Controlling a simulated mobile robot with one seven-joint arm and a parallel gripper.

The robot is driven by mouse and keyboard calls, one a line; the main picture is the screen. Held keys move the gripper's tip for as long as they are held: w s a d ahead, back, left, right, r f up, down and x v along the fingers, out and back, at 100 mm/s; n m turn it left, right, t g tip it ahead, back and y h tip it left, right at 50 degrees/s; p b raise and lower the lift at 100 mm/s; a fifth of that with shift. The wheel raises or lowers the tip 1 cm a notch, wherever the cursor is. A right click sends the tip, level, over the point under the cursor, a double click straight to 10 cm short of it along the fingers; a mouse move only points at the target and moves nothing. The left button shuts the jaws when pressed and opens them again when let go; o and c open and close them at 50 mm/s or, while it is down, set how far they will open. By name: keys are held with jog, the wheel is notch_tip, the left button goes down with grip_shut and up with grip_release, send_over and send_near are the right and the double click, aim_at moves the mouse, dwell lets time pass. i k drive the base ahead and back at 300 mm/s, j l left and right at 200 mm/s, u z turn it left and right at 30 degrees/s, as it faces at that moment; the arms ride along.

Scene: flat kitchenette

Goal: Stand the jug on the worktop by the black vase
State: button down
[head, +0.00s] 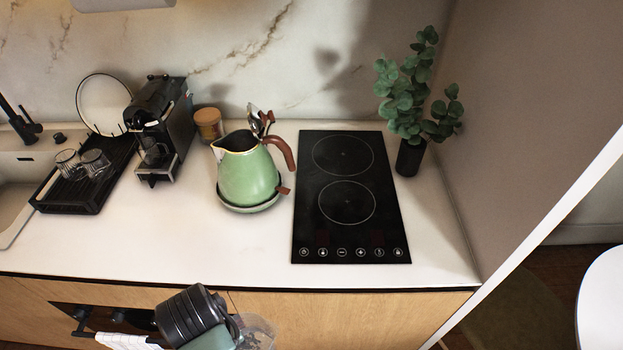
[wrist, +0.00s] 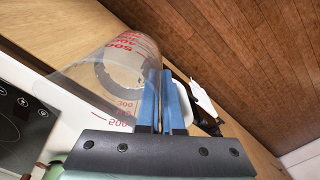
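The jug is a clear measuring jug with red markings. In the wrist view the jug (wrist: 104,78) fills the upper left, against the blue fingers of my gripper (wrist: 164,85). The fingers are close together on the jug's side; the exact grip spot is hidden. In the head view the jug (head: 260,331) shows partly at the bottom, beside my gripper (head: 236,338), in front of the wooden cabinet and off the worktop. The black vase (head: 409,158) stands at the right of the worktop (head: 440,245), holding green leafy stems.
A black hob (head: 350,225) lies left of the vase. A green kettle (head: 245,178) stands left of the hob. A coffee machine (head: 165,120), an orange-brown jar (head: 208,124) and a black rack (head: 80,192) with glasses are further left. The right wall borders the worktop.

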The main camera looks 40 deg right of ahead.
aim_at(430, 236)
jog(key=k+l+z, duration=0.5)
jog(key=i+l+z, duration=0.2)
jog(key=z, duration=0.15)
jog(key=i+l+z, duration=0.1)
jog(key=i+z, duration=0.25)
jog(key=i, duration=0.4)
